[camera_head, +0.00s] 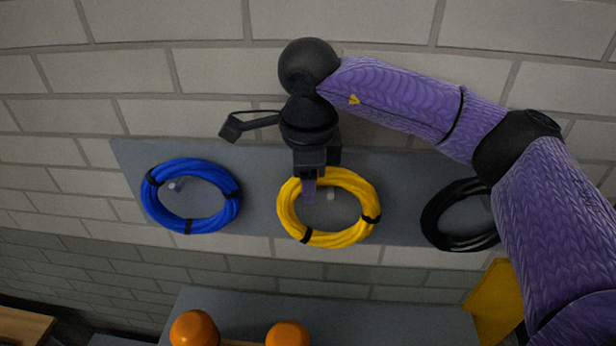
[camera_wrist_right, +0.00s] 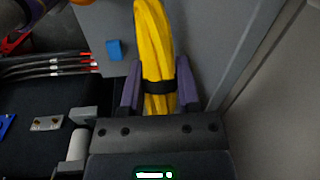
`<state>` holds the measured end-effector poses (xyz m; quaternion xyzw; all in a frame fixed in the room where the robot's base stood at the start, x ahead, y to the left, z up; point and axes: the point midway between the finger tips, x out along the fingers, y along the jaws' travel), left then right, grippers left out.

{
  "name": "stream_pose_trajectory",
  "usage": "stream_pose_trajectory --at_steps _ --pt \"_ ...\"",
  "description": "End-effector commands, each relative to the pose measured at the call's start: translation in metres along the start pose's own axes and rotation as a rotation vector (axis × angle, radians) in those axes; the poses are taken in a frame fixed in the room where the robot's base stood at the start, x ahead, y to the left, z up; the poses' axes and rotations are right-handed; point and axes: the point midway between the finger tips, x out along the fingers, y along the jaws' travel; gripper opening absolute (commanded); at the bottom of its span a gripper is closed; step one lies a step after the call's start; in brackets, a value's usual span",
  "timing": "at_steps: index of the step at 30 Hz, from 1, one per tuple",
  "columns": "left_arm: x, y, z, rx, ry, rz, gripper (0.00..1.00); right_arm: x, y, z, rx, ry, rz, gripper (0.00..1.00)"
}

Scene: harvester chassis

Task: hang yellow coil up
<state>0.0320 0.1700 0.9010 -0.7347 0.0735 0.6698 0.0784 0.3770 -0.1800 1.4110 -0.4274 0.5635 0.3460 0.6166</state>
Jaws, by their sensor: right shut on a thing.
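The yellow coil (camera_head: 343,237), a ring of cable with black straps, is in front of the grey wall panel (camera_head: 258,195) in the head view. A short pale peg (camera_head: 330,196) shows inside its opening. I cannot tell whether the coil rests on the peg or is held in front of it. My right gripper (camera_head: 309,188) comes down from above and is shut on the coil's upper left side. In the right wrist view the yellow coil (camera_wrist_right: 152,40) lies between the fingers of the gripper (camera_wrist_right: 158,88), by a black strap. My left gripper is not in view.
A blue coil (camera_head: 190,226) hangs on the panel to the left around a peg (camera_head: 175,184). A black coil (camera_head: 437,230) is on the right, partly behind my right arm. Two orange rounded things (camera_head: 194,328) (camera_head: 288,334) are below. Bare panel lies between the coils.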

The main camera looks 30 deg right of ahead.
Motion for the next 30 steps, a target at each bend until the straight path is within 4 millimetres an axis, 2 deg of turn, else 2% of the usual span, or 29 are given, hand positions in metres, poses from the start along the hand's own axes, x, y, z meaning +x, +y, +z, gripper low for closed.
stream_pose_trajectory --at_steps 5,19,30 --pt "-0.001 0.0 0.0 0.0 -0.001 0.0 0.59 -0.002 0.0 0.0 0.0 -0.001 -0.001 0.0" --pt "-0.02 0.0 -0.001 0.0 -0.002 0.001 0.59 -0.028 -0.004 0.0 0.0 -0.001 -0.001 0.0" --pt "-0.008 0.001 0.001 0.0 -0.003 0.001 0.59 -0.029 0.024 0.004 -0.002 -0.002 -0.003 0.0"
